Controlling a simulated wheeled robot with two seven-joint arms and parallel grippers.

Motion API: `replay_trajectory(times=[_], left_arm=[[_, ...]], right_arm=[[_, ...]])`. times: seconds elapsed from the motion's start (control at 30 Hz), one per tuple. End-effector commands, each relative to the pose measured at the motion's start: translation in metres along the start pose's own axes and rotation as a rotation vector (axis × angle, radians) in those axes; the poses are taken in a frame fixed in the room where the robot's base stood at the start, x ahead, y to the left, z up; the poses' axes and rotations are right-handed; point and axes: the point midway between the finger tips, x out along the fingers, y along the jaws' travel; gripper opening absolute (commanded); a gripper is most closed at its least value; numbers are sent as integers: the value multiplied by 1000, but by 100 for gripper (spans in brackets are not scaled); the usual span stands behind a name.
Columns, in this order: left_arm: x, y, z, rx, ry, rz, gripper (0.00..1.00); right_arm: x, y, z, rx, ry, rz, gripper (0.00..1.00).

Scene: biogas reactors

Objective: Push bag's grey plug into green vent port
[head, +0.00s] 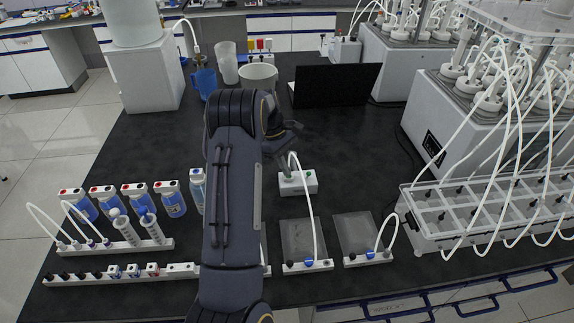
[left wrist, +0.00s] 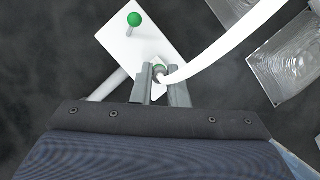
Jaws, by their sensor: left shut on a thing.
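My left gripper (left wrist: 160,84) is shut on the grey plug (left wrist: 160,78) at the end of a white tube, seen in the left wrist view. The tube (head: 310,205) arches from the front edge of a flat clear gas bag (head: 298,238) up to the gripper. A small white block (head: 306,184) stands on the bench below the gripper; it also shows in the left wrist view (left wrist: 122,45). It carries a green round knob (left wrist: 134,19) and a second green spot (left wrist: 158,67) right at the plug. I cannot tell whether the plug is seated. My right gripper is not in view.
A second bag (head: 357,233) with its own tube lies to the right. Bottles (head: 172,200) and a vial rail (head: 180,270) stand at left. A dark screen (head: 335,85) is behind the block, and a tubed tray (head: 480,205) stands at right. Bench between is clear.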

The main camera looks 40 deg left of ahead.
Motion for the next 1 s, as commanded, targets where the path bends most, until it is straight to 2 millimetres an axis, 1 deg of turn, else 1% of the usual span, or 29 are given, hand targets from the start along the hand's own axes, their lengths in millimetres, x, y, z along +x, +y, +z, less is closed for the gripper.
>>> replay_trajectory(times=[1.0], left_arm=[[11,0,-4,0,0,-1,0]], right_arm=[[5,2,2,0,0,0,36]])
